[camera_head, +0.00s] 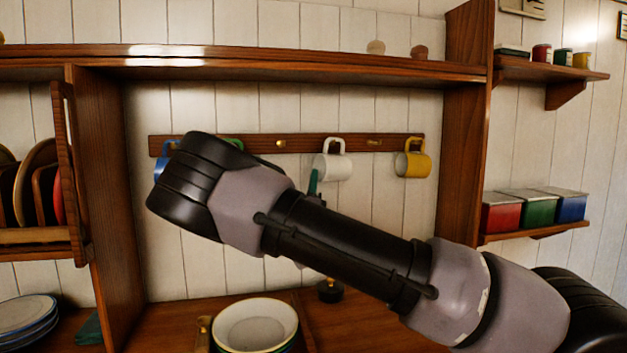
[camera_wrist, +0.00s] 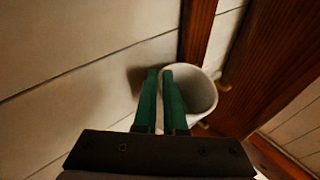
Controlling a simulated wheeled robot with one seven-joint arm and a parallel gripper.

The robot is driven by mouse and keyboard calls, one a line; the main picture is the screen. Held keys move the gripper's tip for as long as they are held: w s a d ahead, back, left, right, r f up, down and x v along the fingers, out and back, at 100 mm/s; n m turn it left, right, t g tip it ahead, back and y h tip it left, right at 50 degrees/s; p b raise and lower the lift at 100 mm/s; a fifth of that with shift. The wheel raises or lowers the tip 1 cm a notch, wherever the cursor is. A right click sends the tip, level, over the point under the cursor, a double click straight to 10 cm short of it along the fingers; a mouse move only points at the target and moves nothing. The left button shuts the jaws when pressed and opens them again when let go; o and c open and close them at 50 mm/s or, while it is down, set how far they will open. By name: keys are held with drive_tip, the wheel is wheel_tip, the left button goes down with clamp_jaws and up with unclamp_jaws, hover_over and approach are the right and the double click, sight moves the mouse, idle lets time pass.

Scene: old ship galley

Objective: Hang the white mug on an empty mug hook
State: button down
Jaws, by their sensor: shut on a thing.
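The white mug (camera_head: 334,167) is in front of the wooden hook rail (camera_head: 300,144), with its handle up against the rail. I cannot tell whether the handle is around a hook or only in front of one. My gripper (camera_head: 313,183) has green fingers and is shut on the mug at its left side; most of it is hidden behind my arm. In the wrist view the fingers (camera_wrist: 161,95) are close together at the mug's rim (camera_wrist: 200,92). Bare brass hooks show left of the mug (camera_head: 280,143) and right of it (camera_head: 374,142).
A yellow mug (camera_head: 413,164) hangs at the rail's right end. A blue mug (camera_head: 160,165) and a green mug (camera_head: 235,143) are at the left, partly hidden by my arm. Stacked bowls (camera_head: 255,325) stand on the counter below. A wooden upright (camera_head: 462,150) bounds the right.

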idle(0.4)
drive_tip(key=shift+c, duration=0.6)
unclamp_jaws()
drive_tip(key=shift+s, duration=0.15)
drive_tip(key=s+d, duration=0.2)
drive_tip(key=s, duration=0.7)
drive_tip(key=shift+s, duration=0.3)
